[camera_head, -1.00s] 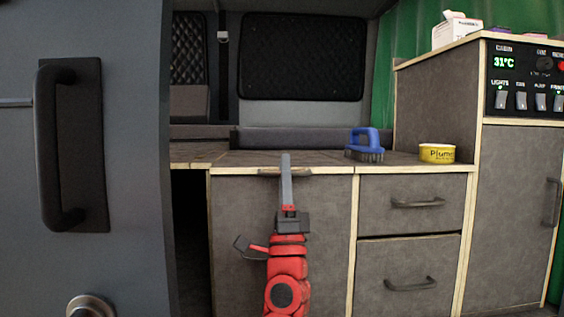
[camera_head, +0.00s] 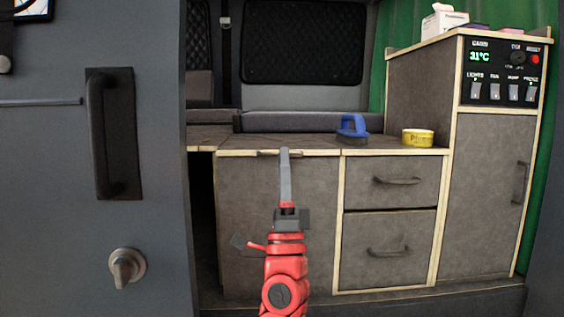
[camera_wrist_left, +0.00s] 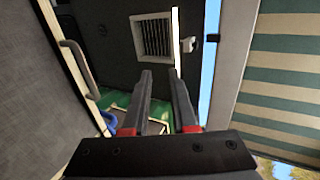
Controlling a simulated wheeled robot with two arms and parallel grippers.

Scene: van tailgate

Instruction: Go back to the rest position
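My left gripper (camera_head: 285,152) is raised upright in the middle of the head view, on my red arm, in front of the grey cabinet. Its two dark fingers line up one behind the other there. In the left wrist view the fingers (camera_wrist_left: 160,72) stand apart with nothing between them. The gripper appears clear of the cabinet front, though its tip overlaps the counter edge (camera_head: 226,153) in the picture. My right gripper is in neither view.
A grey door (camera_head: 60,220) with a black handle (camera_head: 112,135) and a knob (camera_head: 127,268) fills the left. On the counter are a blue brush (camera_head: 351,128) and a yellow tin (camera_head: 418,138). Drawers (camera_head: 390,183) and a tall cabinet with a control panel (camera_head: 503,72) stand right.

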